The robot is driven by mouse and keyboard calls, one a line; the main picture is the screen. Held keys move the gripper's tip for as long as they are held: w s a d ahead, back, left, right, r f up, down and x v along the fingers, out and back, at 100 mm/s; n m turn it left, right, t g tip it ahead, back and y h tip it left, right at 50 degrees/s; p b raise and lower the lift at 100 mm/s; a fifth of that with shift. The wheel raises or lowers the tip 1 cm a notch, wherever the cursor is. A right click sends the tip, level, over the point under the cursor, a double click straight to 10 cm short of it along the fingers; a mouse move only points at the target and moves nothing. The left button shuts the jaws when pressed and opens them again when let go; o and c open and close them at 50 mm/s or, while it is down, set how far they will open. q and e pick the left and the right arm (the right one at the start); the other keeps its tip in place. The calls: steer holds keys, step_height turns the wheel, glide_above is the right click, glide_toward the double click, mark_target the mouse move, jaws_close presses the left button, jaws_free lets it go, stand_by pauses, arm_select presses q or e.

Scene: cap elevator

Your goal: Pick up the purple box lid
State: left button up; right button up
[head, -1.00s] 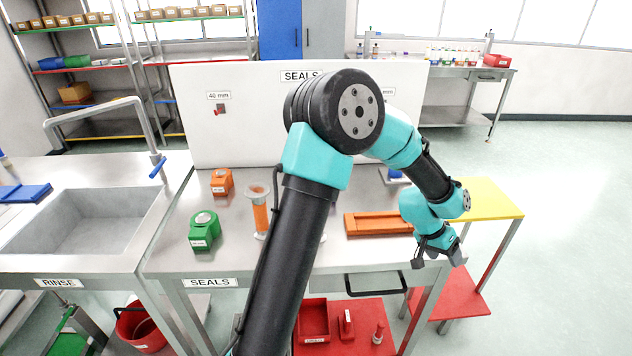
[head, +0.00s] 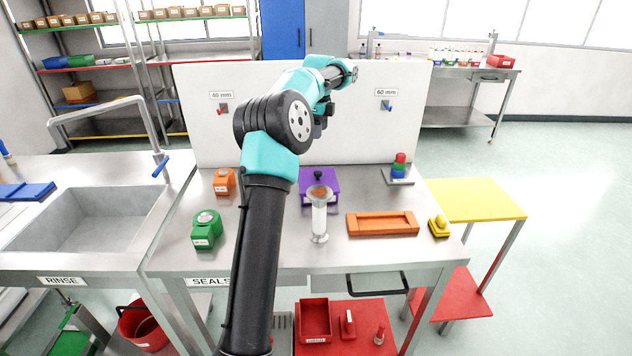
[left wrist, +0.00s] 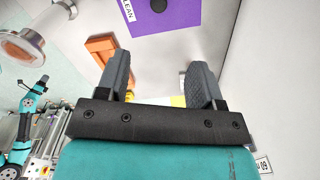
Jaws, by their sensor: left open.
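The purple box (head: 331,184) stands at the back middle of the steel table, with a black knob (head: 319,174) on its lid. In the left wrist view the flat purple lid (left wrist: 178,14) fills the top, with a CLEAN label and the knob (left wrist: 158,5) at the edge. My left gripper (left wrist: 158,72) is open and empty, apart from the lid. In the head view my left gripper (head: 322,119) is small and dark, seen above the box. A teal arm, which seems to be my right, shows small at the left of the wrist view; its gripper is too small to read.
A clear tube (head: 319,218) stands just in front of the box. An orange tray (head: 382,223) and a yellow piece (head: 439,226) are to the right, with stacked coloured rings (head: 399,166) behind. Green (head: 207,230) and orange (head: 224,181) blocks are at left. A white panel (head: 225,139) stands behind.

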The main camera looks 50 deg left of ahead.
arm_select(q)
steer(key=shift+s+a, duration=0.1)
glide_toward(318, 172)
step_height(318, 172, down, 5)
steer(key=shift+a+f, duration=0.1)
steer(key=shift+f, duration=0.05)
stand_by(0.6)
steer(key=shift+f, duration=2.65)
steer(key=c, duration=1)
